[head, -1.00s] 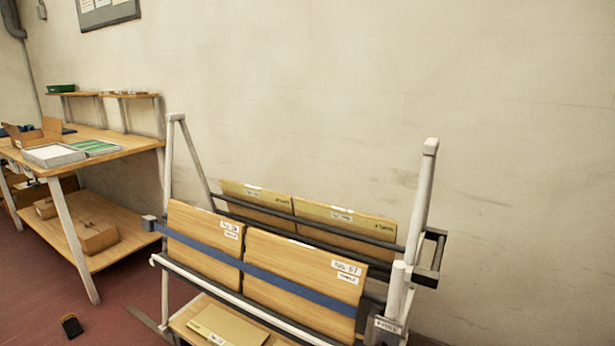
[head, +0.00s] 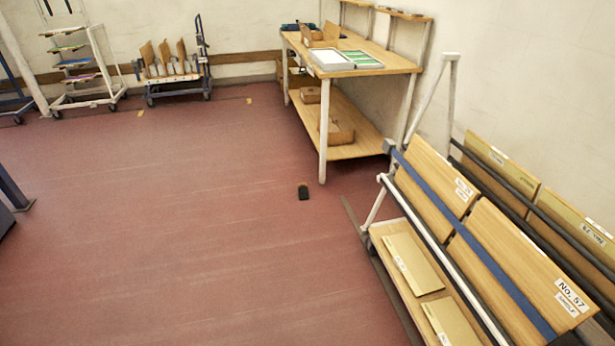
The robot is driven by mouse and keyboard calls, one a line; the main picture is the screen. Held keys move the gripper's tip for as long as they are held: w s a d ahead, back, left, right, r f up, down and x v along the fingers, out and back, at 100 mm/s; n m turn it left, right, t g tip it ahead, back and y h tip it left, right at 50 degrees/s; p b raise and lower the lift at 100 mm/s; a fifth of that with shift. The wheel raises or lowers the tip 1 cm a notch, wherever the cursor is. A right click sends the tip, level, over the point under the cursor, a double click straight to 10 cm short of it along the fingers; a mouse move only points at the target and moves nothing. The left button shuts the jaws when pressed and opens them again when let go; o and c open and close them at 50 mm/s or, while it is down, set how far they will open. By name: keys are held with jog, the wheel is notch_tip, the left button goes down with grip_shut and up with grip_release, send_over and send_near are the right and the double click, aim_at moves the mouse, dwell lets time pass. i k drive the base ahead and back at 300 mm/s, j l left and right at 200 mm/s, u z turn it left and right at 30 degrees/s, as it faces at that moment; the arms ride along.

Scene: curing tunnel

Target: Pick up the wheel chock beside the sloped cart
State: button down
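A small black wheel chock (head: 303,191) with a yellowish top edge lies on the red floor, near the middle of the head view. It is just left of the sloped cart (head: 446,236) and in front of the wooden workbench's near leg. My gripper is not in view.
The workbench (head: 350,155) with trays and boxes stands against the wall behind the chock. A blue cart with upright boards (head: 170,68) and a white rack (head: 75,65) stand at the far wall. A dark strip (head: 375,265) lies along the sloped cart's left side. The floor left of the chock is clear.

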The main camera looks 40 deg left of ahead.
aim_at(302, 190)
jog(key=u, duration=1.25)
jog(key=i+u, duration=0.2)
jog(key=i, duration=0.6)
jog(key=i+j+u, duration=0.1)
jog(key=i, duration=1.8)
jog(key=i+j+z, duration=0.1)
jog(key=i+z, duration=0.3)
jog(key=i, duration=0.15)
jog(key=i+j+z, duration=0.35)
jog(key=i, duration=0.2)
jog(key=i+j+z, duration=0.4)
jog(key=i, duration=0.15)
jog(key=i+j+z, duration=0.35)
jog(key=i+j, duration=0.05)
jog(key=j, duration=0.1)
